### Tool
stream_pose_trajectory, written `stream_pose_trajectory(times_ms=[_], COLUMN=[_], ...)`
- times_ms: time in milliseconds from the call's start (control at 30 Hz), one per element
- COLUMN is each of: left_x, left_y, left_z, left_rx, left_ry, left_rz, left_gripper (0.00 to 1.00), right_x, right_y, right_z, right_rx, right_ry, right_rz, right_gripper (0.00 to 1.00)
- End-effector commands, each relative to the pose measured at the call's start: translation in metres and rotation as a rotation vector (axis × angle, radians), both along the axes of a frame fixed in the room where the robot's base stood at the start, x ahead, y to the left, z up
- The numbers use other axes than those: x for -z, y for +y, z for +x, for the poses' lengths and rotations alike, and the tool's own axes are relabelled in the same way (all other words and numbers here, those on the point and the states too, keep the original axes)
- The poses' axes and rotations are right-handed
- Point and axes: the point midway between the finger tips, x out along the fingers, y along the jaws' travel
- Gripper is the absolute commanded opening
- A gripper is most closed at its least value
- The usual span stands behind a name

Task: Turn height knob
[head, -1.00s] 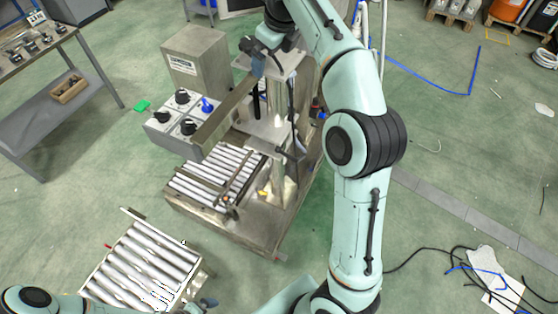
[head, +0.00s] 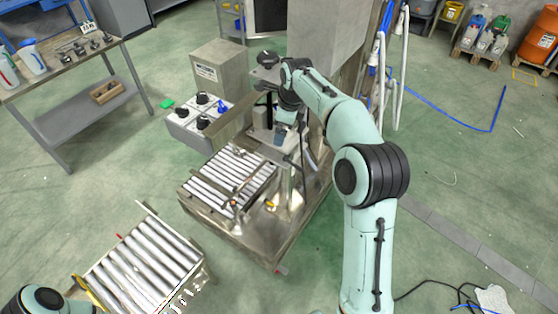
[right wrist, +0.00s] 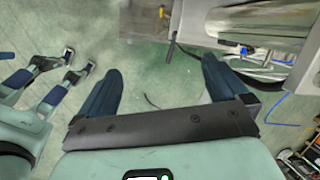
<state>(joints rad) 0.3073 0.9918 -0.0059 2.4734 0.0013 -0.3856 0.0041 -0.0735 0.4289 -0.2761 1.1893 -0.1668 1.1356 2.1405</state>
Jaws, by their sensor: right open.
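A grey control box (head: 181,127) carries several black knobs, one of them the front knob (head: 203,121), and a blue knob (head: 222,105). A separate round black knob (head: 266,57) sits on top of the machine's column. I cannot tell from any label which is the height knob. My right gripper (head: 284,134) points down beside the column, below the top knob and apart from it. In the right wrist view its two dark blue fingers (right wrist: 160,72) are wide apart with nothing between them.
The machine has a roller bed (head: 232,176) in front of its column. A separate roller conveyor (head: 140,262) stands at lower left. A grey workbench (head: 75,62) with bottles and small parts is at upper left. The green floor between them is mostly clear.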

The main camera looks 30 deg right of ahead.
Motion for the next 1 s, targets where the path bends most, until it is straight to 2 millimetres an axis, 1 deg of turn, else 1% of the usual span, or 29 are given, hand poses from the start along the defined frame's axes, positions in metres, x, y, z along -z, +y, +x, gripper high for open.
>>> stream_pose_trajectory(times_ms=[33, 300, 500, 700, 833, 1000], left_x=[0.0, 0.0, 0.0, 0.0, 0.0, 0.0], left_y=[0.0, 0.0, 0.0, 0.0, 0.0, 0.0], left_z=[0.001, 0.001, 0.001, 0.001, 0.0, 0.0], left_rx=[0.0, 0.0, 0.0, 0.0, 0.0, 0.0], left_ry=[-0.001, -0.001, -0.001, -0.001, -0.001, -0.001], left_rz=[0.0, 0.0, 0.0, 0.0, 0.0, 0.0], left_gripper=[1.0, 1.0, 1.0, 1.0, 1.0, 1.0], right_x=[0.011, 0.064, 0.097, 0.115, 0.119, 0.119], right_y=[0.002, 0.015, 0.024, 0.029, 0.03, 0.03], right_z=[0.001, 0.003, 0.001, -0.001, -0.001, -0.001], right_rx=[-0.031, -0.205, -0.315, -0.38, -0.394, -0.396], right_ry=[0.008, 0.026, 0.036, 0.038, 0.038, 0.038], right_rz=[-0.004, -0.027, -0.038, -0.044, -0.046, -0.046], right_gripper=[1.0, 1.0, 1.0, 1.0, 1.0, 1.0])
